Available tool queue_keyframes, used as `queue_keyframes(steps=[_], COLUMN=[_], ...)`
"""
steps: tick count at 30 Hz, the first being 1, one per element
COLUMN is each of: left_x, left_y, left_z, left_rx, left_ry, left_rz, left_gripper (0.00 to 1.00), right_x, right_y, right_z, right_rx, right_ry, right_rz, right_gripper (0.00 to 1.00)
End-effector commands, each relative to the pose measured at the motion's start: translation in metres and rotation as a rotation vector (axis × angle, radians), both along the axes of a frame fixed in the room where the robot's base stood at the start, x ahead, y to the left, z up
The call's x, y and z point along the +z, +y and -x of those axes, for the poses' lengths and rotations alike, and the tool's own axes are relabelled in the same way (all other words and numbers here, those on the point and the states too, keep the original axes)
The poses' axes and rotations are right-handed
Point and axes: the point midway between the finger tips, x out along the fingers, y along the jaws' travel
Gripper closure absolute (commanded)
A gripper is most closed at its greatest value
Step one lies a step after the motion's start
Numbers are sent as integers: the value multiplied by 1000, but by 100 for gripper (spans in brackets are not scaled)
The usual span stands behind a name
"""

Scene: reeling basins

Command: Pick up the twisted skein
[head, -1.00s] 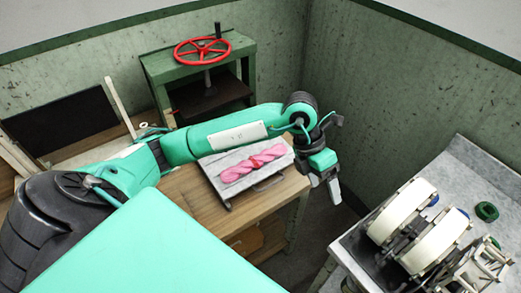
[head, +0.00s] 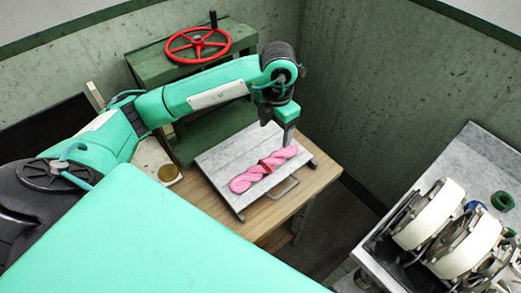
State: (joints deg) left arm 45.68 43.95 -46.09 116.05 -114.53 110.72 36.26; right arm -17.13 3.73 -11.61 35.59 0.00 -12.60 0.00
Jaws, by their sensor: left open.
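The twisted skein (head: 250,179) is pink with a red band around its middle. It lies across a grey board (head: 222,160) on the wooden table. My left gripper (head: 277,143) points down over the far right end of the skein, with its jaws open and nothing seen between them. I cannot tell whether its fingertips touch the skein. My right gripper is out of view.
The board has a metal handle (head: 285,188) on its front side. A green press with a red handwheel (head: 197,45) stands behind the table. A grey bench with white reels (head: 428,214) is at the right, past a floor gap.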

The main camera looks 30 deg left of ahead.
Motion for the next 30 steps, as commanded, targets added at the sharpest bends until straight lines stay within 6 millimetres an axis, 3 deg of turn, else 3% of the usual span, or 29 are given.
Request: queue_keyframes(steps=[5, 15, 23, 30], left_x=[-16, -77, -94, -126], left_y=[0, 0, 1, 4], left_z=[1, 1, 3, 6], left_rx=[0, 0, 0, 0], left_ry=[6, 3, 3, 3], left_rz=[1, 1, 1, 3], left_gripper=[27, 27, 27, 27], right_x=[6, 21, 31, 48], right_y=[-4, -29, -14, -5], right_z=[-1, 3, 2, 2], right_rx=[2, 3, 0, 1], right_ry=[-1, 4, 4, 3], right_rz=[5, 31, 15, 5], right_gripper=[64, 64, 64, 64])
